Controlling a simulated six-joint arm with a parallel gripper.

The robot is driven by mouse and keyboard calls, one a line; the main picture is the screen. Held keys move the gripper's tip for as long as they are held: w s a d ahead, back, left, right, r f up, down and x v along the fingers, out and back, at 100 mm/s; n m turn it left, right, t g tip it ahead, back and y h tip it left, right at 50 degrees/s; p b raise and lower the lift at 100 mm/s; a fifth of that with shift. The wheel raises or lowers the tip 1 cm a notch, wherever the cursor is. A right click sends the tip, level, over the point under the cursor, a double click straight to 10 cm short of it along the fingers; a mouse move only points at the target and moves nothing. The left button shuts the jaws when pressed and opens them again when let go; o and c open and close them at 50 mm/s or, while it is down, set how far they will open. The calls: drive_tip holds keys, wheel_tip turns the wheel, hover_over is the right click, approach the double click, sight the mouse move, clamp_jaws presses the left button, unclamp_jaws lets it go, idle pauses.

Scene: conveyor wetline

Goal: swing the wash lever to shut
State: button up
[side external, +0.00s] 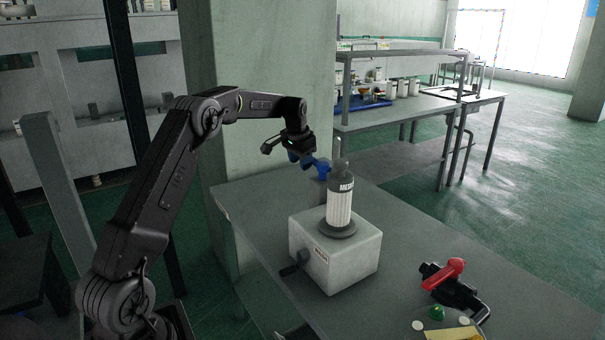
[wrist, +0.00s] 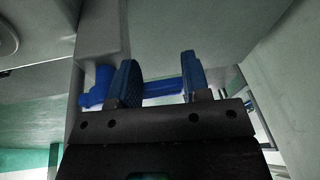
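A blue lever (side external: 322,168) stands at the back of the grey table, beside a short grey post. In the wrist view the blue lever (wrist: 162,87) runs sideways across the space between my two fingers, with its thicker blue end (wrist: 97,88) to the left. My gripper (side external: 306,162), with blue finger pads, is at the lever from the left. My gripper's fingers (wrist: 160,80) are spread apart, with a gap between them. Whether either finger touches the lever I cannot tell. No label shows on the lever.
A white box (side external: 345,262) with a black crank (side external: 293,266) and a grey-capped bottle (side external: 340,203) stands in front of the lever. A red-handled valve (side external: 446,273) sits at the table's right, near a green button (side external: 437,313). The table between box and valve is clear.

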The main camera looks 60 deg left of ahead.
drive_tip(key=shift+w+d+r, duration=0.3)
drive_tip(key=a+v, duration=0.1)
drive_tip(key=v, duration=0.5)
drive_tip(key=shift+s+d+r, duration=0.3)
drive_tip(key=shift+s+d, duration=0.05)
drive_tip(key=shift+d, duration=0.15)
drive_tip(key=s+d+r+t, duration=0.1)
drive_tip(key=s+d+r, duration=0.25)
drive_tip(key=d, duration=0.35)
drive_tip(key=s+d+r+m, duration=0.1)
drive_tip(key=s+d+r, duration=0.1)
drive_tip(key=s+d, duration=0.3)
drive_tip(key=s+d+r+t, duration=0.1)
drive_tip(key=s+d+r, duration=0.1)
drive_tip(key=d, duration=0.6)
drive_tip(key=s+d+f+h, duration=0.1)
drive_tip(key=s+d+f, duration=0.2)
drive_tip(key=s+d, duration=0.3)
drive_tip(key=s+d+f+t, duration=0.1)
drive_tip(key=s+d+f, duration=0.3)
drive_tip(key=s, duration=1)
drive_tip(key=d, duration=0.2)
drive_tip(key=shift+d+m+h, duration=0.3)
drive_tip(key=shift+d+h, duration=0.05)
drive_tip(key=shift+h, duration=0.05)
